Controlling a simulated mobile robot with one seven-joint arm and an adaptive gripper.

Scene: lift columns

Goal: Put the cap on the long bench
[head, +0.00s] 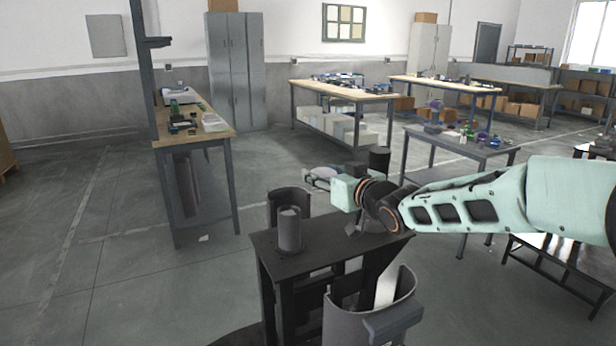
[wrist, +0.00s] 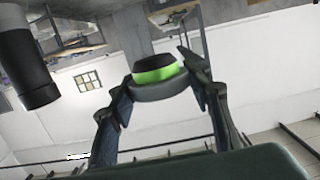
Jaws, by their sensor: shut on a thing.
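My gripper (wrist: 158,88) is shut on the cap (wrist: 154,74), which shows black, bright green and grey between the two fingertips in the wrist view. In the head view my gripper (head: 322,178) is held out in the air beyond my column, pointing left; the cap is too small to make out clearly there. Long wood-topped benches stand at the left (head: 190,128), at the middle back (head: 342,89) and farther right (head: 440,84). I cannot tell which one is the long bench. My gripper is apart from all of them.
A small grey table (head: 462,146) with several small items stands right of centre, behind my arm. A dark low table (head: 568,262) is at the right edge. Grey cabinets (head: 236,70) stand along the back wall. Open floor (head: 130,250) lies at the left.

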